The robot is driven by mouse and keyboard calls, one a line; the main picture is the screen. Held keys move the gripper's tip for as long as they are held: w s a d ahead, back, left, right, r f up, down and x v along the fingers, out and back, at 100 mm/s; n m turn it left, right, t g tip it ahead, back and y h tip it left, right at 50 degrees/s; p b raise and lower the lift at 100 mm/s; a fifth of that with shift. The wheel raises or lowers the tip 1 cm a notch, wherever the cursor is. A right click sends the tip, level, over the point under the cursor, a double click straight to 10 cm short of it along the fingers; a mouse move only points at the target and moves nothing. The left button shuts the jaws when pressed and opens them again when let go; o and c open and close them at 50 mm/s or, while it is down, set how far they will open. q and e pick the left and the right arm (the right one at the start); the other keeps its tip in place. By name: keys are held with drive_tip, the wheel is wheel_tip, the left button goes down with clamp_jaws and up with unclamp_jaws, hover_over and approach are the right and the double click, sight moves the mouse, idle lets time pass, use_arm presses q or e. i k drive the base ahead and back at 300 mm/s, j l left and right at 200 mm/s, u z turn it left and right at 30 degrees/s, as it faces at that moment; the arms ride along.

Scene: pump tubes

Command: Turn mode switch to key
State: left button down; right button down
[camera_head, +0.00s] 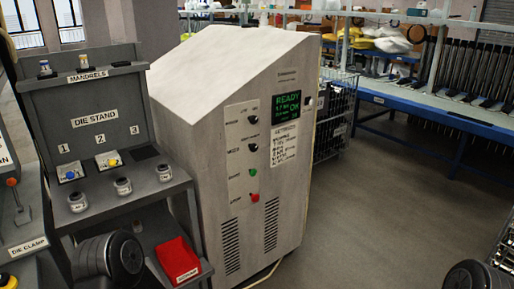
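The light grey control cabinet (205,170) stands in the middle with a white control panel on its front. The mode switch (253,148) appears to be the second black knob down, beside a small label that looks like MODE; its position marks are too small to read. Another black knob (253,120) is above it. A green button (252,172) and a red button (255,197) are below. A small screen (287,106) shows READY in green. Neither gripper is in view; only dark round parts of my arms show at the bottom left and bottom right.
A grey die stand (95,95) with jars and dies stands close on the cabinet's left, with a red bin (178,261) low at its front. A wire cage (335,115) and a blue workbench (430,105) are behind right. The floor (365,215) right of the cabinet is clear.

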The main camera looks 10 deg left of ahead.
sight(253, 147)
drive_tip(key=i+l+u, duration=0.1)
drive_tip(key=i+l, duration=0.2)
drive_tip(key=i+l+u, duration=0.1)
drive_tip(key=i+l, duration=0.15)
drive_tip(key=l, duration=0.25)
drive_tip(key=i+l+u, duration=0.1)
drive_tip(key=i+l, duration=0.2)
drive_tip(key=i+l+u, duration=0.15)
drive_tip(key=l, duration=0.4)
drive_tip(key=i+l+u, duration=0.1)
drive_tip(key=i+l, duration=0.2)
drive_tip(key=l, duration=0.15)
drive_tip(key=i+l+u, duration=0.1)
drive_tip(key=l, duration=0.4)
drive_tip(key=i+l+u, duration=0.1)
drive_tip(key=i+l, duration=0.2)
drive_tip(key=l, duration=0.2)
drive_tip(key=i+l+u, duration=0.1)
drive_tip(key=l, duration=0.45)
drive_tip(key=i+j, duration=0.05)
drive_tip(key=i, duration=0.05)
